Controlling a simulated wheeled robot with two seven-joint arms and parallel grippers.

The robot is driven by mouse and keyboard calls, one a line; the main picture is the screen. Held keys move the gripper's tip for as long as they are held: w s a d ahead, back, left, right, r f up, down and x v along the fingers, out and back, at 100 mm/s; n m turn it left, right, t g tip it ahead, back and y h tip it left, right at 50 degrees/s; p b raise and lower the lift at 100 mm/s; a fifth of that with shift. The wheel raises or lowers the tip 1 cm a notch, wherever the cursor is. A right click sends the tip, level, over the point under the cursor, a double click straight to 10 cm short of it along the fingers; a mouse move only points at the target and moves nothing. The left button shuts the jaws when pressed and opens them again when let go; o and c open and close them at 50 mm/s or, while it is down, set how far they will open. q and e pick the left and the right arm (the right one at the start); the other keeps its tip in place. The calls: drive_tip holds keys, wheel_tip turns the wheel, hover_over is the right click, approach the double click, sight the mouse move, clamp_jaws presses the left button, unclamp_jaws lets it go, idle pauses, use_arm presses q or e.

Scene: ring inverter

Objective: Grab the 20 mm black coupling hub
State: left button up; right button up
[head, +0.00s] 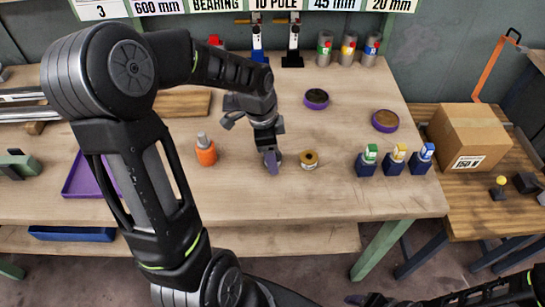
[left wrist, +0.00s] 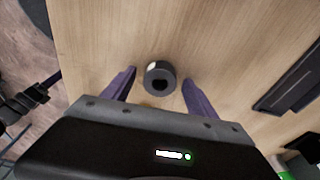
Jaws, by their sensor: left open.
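The black coupling hub (left wrist: 160,85) is a short dark cylinder with a bore and a pale label on its side. In the left wrist view it sits on the wooden bench between the two purple fingers of my left gripper (left wrist: 159,77), with a gap on each side. In the head view my left gripper (head: 271,161) points down at the bench, and its fingers mostly hide the hub. My right gripper (head: 372,299) is cut off at the bottom edge of the head view, away from the bench, and its jaws are unclear.
A brass-coloured ring (head: 309,160) stands close right of my left gripper. An orange bottle (head: 206,152) stands to its left. Two purple round trays (head: 316,99) lie behind and right. The bench front (head: 290,203) is clear.

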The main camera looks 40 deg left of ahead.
use_arm(q)
drive_tip(key=shift+c, duration=0.2)
clamp_jaws()
idle(0.5)
